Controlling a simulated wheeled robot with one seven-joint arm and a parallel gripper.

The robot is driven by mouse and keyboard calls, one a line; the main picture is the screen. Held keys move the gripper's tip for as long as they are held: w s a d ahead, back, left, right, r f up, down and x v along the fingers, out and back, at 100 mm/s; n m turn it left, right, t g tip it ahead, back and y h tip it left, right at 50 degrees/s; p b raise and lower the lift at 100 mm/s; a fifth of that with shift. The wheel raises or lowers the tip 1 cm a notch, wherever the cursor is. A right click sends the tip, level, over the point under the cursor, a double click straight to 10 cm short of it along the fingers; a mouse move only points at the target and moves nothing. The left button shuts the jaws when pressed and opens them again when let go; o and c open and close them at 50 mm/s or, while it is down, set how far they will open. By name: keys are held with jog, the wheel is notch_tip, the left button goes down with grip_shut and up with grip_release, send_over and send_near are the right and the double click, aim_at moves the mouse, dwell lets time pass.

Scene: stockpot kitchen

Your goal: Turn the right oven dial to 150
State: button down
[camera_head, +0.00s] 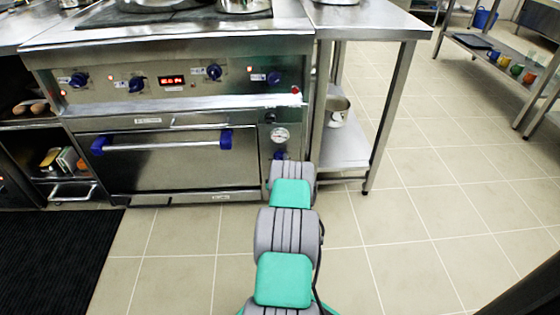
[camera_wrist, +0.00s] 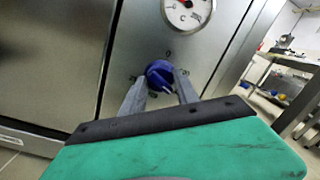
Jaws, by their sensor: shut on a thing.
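The blue oven dial (camera_wrist: 158,71) sits on the steel panel below a round temperature gauge (camera_wrist: 188,8) in the wrist view. My gripper (camera_wrist: 161,78) has one grey finger on each side of the dial and is shut on it. A pale mark shows low on the dial, toward the lower right. A 0 is printed above the dial; other printed marks beside it are too small to read surely. In the head view the dial (camera_head: 280,154) shows just beyond my arm, and the gauge (camera_head: 280,135) is above it. My fingers are hidden there.
The oven door (camera_head: 165,160) with its bar handle is left of the dial. Several blue knobs line the upper panel. A steel table (camera_head: 368,20) with a low shelf stands close on the right. Tiled floor (camera_head: 430,220) is open at right.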

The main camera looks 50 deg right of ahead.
jog(key=shift+d+r+m, duration=0.1)
jog(key=shift+r+m, duration=0.05)
jog(key=shift+m, duration=0.45)
jog(key=shift+p, duration=0.3)
jog(key=c, duration=0.9)
grip_release()
jog(key=p+v, duration=0.1)
jog(key=v, duration=0.7)
jog(key=shift+w, duration=0.1)
